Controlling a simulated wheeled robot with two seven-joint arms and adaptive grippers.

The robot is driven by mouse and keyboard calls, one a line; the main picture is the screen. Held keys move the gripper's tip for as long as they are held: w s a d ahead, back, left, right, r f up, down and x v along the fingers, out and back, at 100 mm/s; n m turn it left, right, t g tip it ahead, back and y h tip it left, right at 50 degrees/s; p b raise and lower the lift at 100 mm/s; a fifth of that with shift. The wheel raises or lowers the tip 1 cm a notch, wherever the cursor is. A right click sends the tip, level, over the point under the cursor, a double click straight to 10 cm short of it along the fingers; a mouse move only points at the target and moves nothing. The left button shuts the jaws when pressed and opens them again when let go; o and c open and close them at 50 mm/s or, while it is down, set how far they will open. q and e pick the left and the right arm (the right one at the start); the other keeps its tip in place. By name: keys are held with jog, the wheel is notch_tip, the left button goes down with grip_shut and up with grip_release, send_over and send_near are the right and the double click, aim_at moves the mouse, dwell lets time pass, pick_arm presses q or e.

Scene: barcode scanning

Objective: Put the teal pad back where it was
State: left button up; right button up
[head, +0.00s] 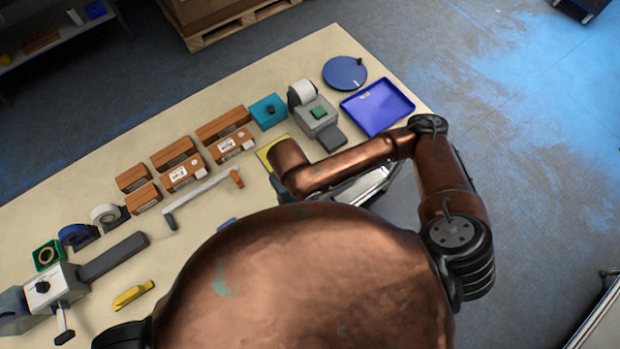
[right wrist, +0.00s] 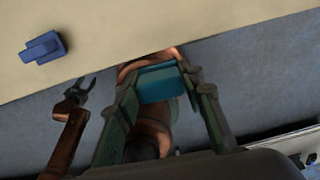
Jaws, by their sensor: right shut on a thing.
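In the right wrist view, a teal pad (right wrist: 161,84) sits between the two fingers of my right gripper (right wrist: 160,88), which is shut on it. It is held beyond the table edge, over my copper body and the grey floor. My left gripper (right wrist: 76,92) shows at the left of that view, its fingers apart and empty, off the table. In the head view my right arm and body hide both grippers and the held pad.
A yellow-edged mat (head: 265,155) is partly hidden by my right arm. Brown boxes (head: 184,170), a label printer (head: 316,118), a blue tray (head: 378,107) and a blue disc (head: 345,73) stand nearby. A small blue object (right wrist: 43,47) lies near the table edge.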

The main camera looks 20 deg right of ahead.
jog(key=w+d+f, duration=0.2)
jog(key=w+f, duration=0.1)
jog(key=w+d+f+p, duration=0.1)
jog(key=w+d+f, duration=0.1)
jog(key=w+d, duration=0.1)
jog(key=w+d+f, duration=0.2)
jog(key=w+f, duration=0.1)
jog(key=w, duration=0.1)
jog(key=shift+w+d+f+p, duration=0.1)
jog(key=shift+d+f+p, duration=0.05)
jog(key=shift+f+p, duration=0.15)
jog(key=shift+w+d+f, duration=0.25)
jog(key=shift+w+f, duration=0.05)
jog(key=shift+f, duration=0.15)
notch_tip(320, 180, down, 3)
jog(key=shift+w+d+p, duration=0.1)
jog(key=shift+w+p, duration=0.05)
jog(key=shift+p, duration=0.3)
jog(key=shift+f, duration=0.25)
jog(key=shift+f, duration=0.15)
jog(key=o, duration=1.2)
jog(key=shift+o, duration=0.2)
